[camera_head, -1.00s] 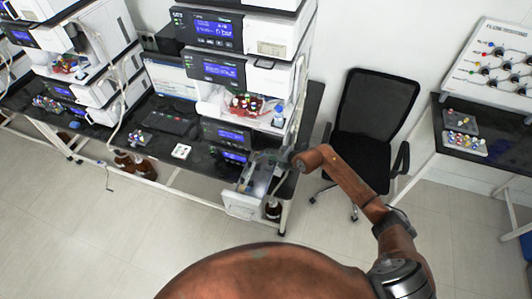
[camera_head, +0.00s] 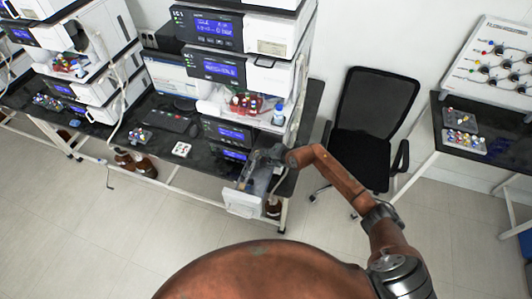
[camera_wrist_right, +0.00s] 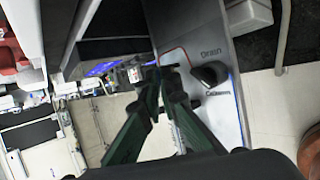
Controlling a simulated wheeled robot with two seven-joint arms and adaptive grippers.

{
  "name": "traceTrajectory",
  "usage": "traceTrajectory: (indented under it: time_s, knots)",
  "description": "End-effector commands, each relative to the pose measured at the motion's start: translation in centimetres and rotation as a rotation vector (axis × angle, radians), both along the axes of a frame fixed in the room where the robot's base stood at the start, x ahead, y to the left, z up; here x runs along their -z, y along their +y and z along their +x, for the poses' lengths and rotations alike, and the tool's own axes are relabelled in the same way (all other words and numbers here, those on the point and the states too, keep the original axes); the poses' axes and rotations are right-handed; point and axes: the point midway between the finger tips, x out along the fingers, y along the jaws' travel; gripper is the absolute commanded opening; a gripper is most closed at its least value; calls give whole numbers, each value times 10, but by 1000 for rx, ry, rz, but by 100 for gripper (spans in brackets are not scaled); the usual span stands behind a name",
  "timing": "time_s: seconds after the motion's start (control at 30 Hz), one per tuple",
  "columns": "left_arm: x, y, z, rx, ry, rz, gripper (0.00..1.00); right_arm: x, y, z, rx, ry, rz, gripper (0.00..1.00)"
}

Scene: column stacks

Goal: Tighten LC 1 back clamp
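The LC stack nearest me (camera_head: 215,68) stands on the dark bench, with lit blue displays. Its lowest unit has a pale drawer (camera_head: 243,203) pulled out toward me. My right gripper (camera_head: 255,160) is over the drawer's back right part, small and partly merged with dark parts. In the right wrist view its two green fingers (camera_wrist_right: 162,78) reach forward with a narrow gap between the tips and nothing clearly held. A panel marked "Drain" and "Column" (camera_wrist_right: 212,45) with a dark knob (camera_wrist_right: 210,73) is beside them. I cannot make out the back clamp. My left gripper is not in view.
A black office chair (camera_head: 375,110) stands right of the bench, close to my right arm. Brown bottles (camera_head: 273,208) sit below the bench. A second stack (camera_head: 85,60) is at the left. A side table (camera_head: 490,140) with a panel is at the right. The floor in front is clear.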

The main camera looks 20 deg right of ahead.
Motion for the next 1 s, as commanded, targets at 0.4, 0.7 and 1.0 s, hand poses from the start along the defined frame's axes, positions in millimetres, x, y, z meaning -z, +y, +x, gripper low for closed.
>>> traceTrajectory:
  time_s: [0.4, 0.7, 1.0]
  knots:
    - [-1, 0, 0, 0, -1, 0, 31, 0, 0, 0, 1, 3, -4, 0]
    - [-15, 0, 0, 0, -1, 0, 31, -8, 4, 3, -2, 52, -80, 0]
    - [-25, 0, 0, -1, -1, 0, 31, -15, 15, 12, -2, 184, -283, 0]
